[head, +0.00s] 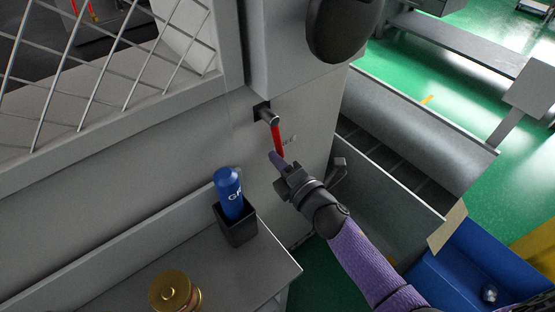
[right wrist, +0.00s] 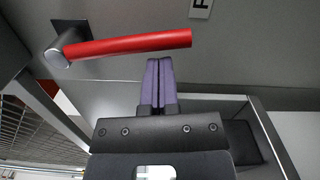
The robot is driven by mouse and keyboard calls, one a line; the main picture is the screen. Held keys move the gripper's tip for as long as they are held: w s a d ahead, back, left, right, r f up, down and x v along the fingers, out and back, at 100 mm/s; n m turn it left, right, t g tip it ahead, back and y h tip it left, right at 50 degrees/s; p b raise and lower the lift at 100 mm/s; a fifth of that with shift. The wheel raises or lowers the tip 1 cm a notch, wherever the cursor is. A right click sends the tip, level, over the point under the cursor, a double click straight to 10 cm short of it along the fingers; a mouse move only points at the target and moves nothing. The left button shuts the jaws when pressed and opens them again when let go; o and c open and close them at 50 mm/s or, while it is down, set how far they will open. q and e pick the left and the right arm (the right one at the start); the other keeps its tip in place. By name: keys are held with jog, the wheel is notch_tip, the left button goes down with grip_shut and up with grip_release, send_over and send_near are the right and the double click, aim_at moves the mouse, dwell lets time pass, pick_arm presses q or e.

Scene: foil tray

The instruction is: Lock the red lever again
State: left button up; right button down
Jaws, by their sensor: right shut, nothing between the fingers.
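The red lever (head: 278,141) hangs down, slightly tilted, from a metal pivot (head: 268,115) on the grey machine wall. In the right wrist view the lever (right wrist: 135,43) runs sideways from its pivot at the left to a free end above my fingers. My right gripper (head: 275,158) has purple fingers, pressed together and empty, close to the lever's lower end. In the right wrist view its fingertips (right wrist: 159,60) sit just below the lever's free end; I cannot tell whether they touch it. My left gripper is not in view.
A blue bottle (head: 229,190) stands in a black holder (head: 237,228) on a grey shelf (head: 215,275), with a brass-coloured round object (head: 174,291) nearby. A wire mesh guard (head: 105,75) is at upper left. A grey trough (head: 420,125) and blue bin (head: 460,277) lie to the right.

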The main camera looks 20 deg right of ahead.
jog(key=shift+d, duration=0.1)
jog(key=shift+w+d+n, duration=0.1)
jog(key=shift+d+n, duration=0.1)
jog(key=shift+n, duration=0.2)
